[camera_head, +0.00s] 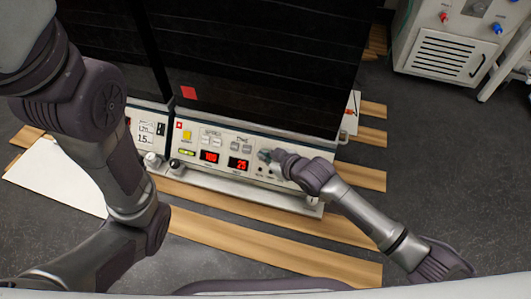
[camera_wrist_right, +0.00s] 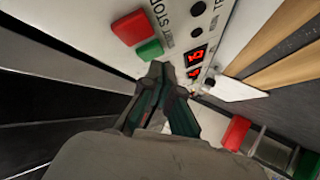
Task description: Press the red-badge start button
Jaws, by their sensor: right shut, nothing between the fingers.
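The red badge (camera_head: 188,92) is a red square on the dark front above the wide control panel (camera_head: 215,167) in the head view. My right gripper (camera_head: 265,155) is at the right part of this panel, right of the lit red displays. In the right wrist view a green button (camera_wrist_right: 150,50) sits beside a larger red button (camera_wrist_right: 132,27) on the pale panel, with "STOP" lettering nearby. The right gripper (camera_wrist_right: 160,72) is shut and empty, its tips just below the green button. I cannot tell whether they touch it. My left gripper is out of view.
A second panel (camera_head: 147,130) with a lit display adjoins on the left. A metal ledge (camera_head: 240,186) runs below the panels. A white cabinet (camera_head: 448,40) stands at the back right. The right wrist view also shows another red block (camera_wrist_right: 236,132) at lower right.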

